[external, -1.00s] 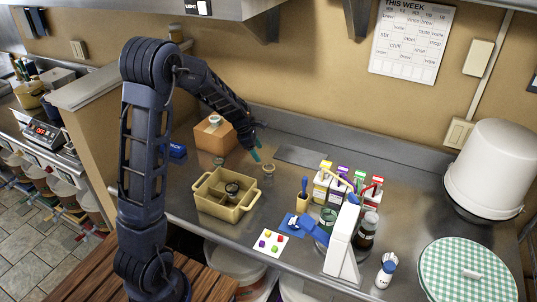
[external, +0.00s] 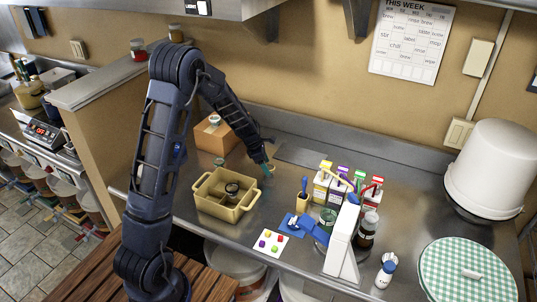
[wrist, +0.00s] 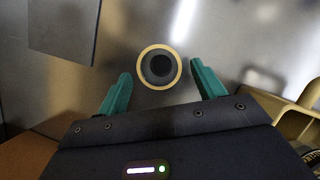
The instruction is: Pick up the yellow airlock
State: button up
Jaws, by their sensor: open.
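A small round piece with a yellow rim and dark centre, apparently the yellow airlock (wrist: 159,67), stands on the steel counter in the wrist view. It is seen from above. My gripper (wrist: 161,69) is open, with one teal finger to each side of it in the picture. Neither finger visibly touches it, and the height gap is hard to tell. In the external view my gripper (external: 267,167) is low over the counter, behind the tan tub, and largely hides the piece.
The tan two-handled tub (external: 215,206) stands close by, with a dark jar (external: 232,189) in it. A cardboard box (external: 213,140) is left of the gripper. A flat grey plate (external: 302,157) lies to the right. Several coloured-top bottles (external: 322,183) stand farther right.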

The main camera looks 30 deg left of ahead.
jog(key=x, duration=0.3)
jog(key=shift+d+f, duration=0.15)
jog(key=shift+f, duration=0.15)
jog(key=c, duration=1)
